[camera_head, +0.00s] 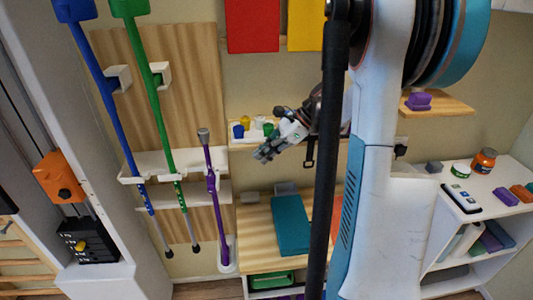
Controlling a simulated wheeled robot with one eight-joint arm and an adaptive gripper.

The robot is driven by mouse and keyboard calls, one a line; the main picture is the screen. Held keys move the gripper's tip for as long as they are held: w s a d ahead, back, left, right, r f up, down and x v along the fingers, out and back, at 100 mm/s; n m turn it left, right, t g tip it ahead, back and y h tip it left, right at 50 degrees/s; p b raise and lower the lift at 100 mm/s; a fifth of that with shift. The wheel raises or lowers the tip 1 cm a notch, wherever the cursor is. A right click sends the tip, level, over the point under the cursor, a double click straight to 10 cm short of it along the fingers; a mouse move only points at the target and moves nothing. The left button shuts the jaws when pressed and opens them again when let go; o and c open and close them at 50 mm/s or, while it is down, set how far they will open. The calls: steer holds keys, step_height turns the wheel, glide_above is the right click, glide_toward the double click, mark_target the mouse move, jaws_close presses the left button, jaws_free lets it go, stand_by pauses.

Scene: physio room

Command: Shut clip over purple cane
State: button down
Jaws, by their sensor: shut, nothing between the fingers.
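The purple cane (217,208) stands nearly upright at the right end of the wall rack, with a grey top. Its foot is in a white holder (228,262) near the floor. A small pale clip (211,178) shows at the cane's upper part; I cannot tell whether it is open or closed around the shaft. My gripper (262,153) is to the right of the cane's upper part, apart from it in the picture, pointing left and down. It is shut and empty. My arm covers the middle right of the view.
A blue crutch (100,78) and a green crutch (147,85) hang in white holders left of the cane. A shelf with small coloured pots (243,122) is behind my gripper. A wooden bench (258,238) with a teal pad (290,226) stands below.

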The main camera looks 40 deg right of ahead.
mark_target(218, 180)
steer(key=b+x, duration=0.2)
steer(key=x, duration=1.3)
steer(key=shift+b, duration=0.35)
